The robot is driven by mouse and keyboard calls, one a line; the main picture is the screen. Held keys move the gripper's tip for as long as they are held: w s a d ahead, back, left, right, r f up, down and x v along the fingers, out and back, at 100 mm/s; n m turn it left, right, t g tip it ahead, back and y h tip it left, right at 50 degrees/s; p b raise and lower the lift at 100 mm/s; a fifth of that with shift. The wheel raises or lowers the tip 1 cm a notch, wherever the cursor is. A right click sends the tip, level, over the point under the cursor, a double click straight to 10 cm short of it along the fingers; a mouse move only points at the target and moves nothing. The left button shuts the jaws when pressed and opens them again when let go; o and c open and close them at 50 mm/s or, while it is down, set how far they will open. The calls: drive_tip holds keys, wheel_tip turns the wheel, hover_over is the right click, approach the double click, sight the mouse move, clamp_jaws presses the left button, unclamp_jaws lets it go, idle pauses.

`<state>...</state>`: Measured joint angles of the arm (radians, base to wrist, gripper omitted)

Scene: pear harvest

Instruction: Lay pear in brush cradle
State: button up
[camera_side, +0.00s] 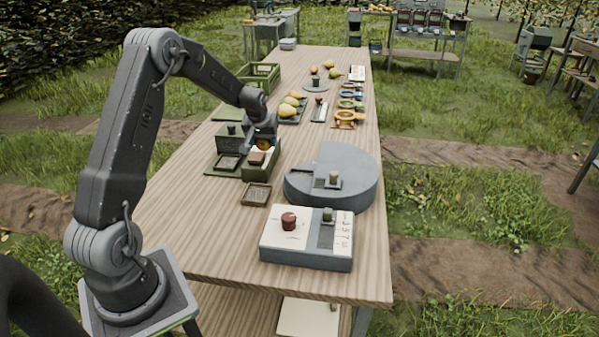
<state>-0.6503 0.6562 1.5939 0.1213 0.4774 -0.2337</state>
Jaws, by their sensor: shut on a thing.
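My gripper (262,133) is over the middle left of the wooden table, pointing down. It is shut on a small orange-yellow thing, which looks like the pear (264,145); the fingers hide much of it. Directly below is a green box (262,172) with a pale inside and a brown block (256,158), which may be the brush cradle. The pear is at or just above this box; I cannot tell whether it touches.
A green station with a dark tray (228,163) adjoins the box. A small brown tray (256,194), a round grey device (350,168) and a white-topped box with a red knob (310,238) stand nearer.

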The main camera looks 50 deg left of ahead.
drive_tip(key=w+d+f, duration=0.2)
drive_tip(key=w, duration=0.1)
drive_tip(key=w+d+f, duration=0.2)
drive_tip(key=w, duration=0.1)
drive_tip(key=w+d+f, duration=0.2)
drive_tip(key=w, duration=0.1)
drive_tip(key=shift+d+f, duration=0.2)
drive_tip(key=shift+f, duration=1.9)
drive_tip(key=shift+f, duration=0.15)
drive_tip(key=o, duration=0.9)
drive_tip(key=shift+o, duration=0.2)
